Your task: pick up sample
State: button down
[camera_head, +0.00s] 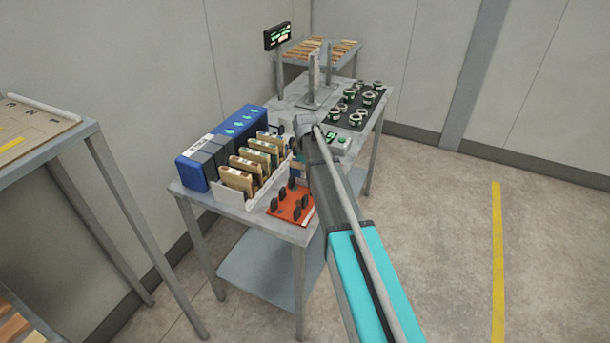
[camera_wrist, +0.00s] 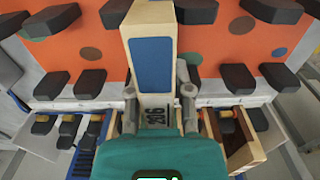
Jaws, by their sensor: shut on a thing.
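The sample, a pale wooden panel with a blue patch (camera_wrist: 151,65) and a dark number near its lower end, stands out in the middle of the wrist view. My gripper (camera_wrist: 158,95) is shut on it, one grey finger on each side. The sample's far end lies over the orange board (camera_wrist: 230,40) with black pegs; I cannot tell whether it touches. In the head view my arm hides most of the gripper and the held sample. Several other wooden samples (camera_head: 238,181) stand in a white rack on the table.
The orange board (camera_head: 287,204) lies at the table's front, beside the rack. A blue box (camera_head: 196,173) stands behind the rack. A black tray with several round parts (camera_head: 363,97) and a small display (camera_head: 277,36) are farther back. The floor at right is clear.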

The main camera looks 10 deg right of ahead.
jog(key=shift+r, duration=0.1)
dwell(0.3)
notch_tip(320, 180, up, 10)
jog(key=p, duration=1)
dwell(0.6)
notch_tip(320, 180, up, 3)
jog(key=p, duration=0.3)
jog(key=shift+r+p, duration=0.2)
jog(key=shift+p, duration=0.1)
jog(key=shift+f, duration=0.1)
